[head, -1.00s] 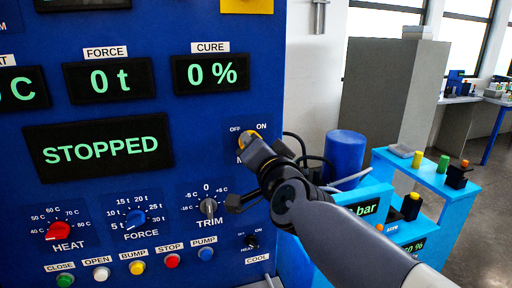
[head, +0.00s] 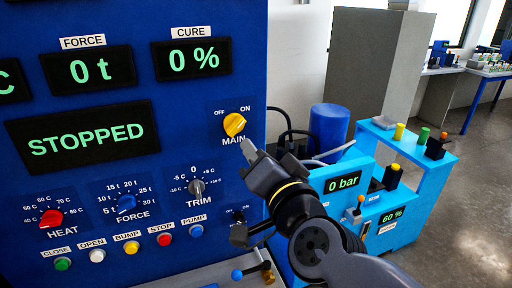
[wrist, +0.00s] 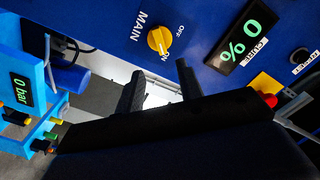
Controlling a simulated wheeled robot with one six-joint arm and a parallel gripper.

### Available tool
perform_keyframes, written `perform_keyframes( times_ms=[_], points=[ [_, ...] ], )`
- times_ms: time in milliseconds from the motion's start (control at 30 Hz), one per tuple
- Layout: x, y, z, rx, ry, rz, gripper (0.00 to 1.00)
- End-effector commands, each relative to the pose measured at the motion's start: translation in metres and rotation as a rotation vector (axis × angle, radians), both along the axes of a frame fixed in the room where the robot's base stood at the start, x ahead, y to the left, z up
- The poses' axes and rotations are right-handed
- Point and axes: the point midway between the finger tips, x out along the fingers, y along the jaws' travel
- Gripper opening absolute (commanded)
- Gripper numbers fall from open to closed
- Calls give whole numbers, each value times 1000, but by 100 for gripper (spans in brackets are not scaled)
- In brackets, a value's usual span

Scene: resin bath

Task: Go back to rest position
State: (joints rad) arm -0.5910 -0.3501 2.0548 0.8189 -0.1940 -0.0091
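My gripper (head: 246,163) is in front of the blue press panel (head: 190,100), below and to the right of the yellow MAIN knob (head: 234,124). It is apart from the knob. In the wrist view the two dark fingers stand apart with an empty gap between them (wrist: 160,86), so my gripper is open and holds nothing. The MAIN knob also shows in the wrist view (wrist: 159,40), beyond the fingers, and its ridge points toward ON. The display (head: 84,138) reads STOPPED. My arm comes in from the lower right.
A blue drum (head: 329,128) and a light blue pump stand (head: 401,141) are on the right. Grey floor (head: 470,200) lies open beyond.

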Motion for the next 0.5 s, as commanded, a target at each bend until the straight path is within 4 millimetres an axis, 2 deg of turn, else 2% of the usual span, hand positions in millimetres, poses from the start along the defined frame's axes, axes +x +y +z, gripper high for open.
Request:
perform_keyframes(
  times_ms=[333,500],
  points=[
    [2,1,-1,0,0,0,35],
    [13,7,-3,0,2,0,35]
  ],
)
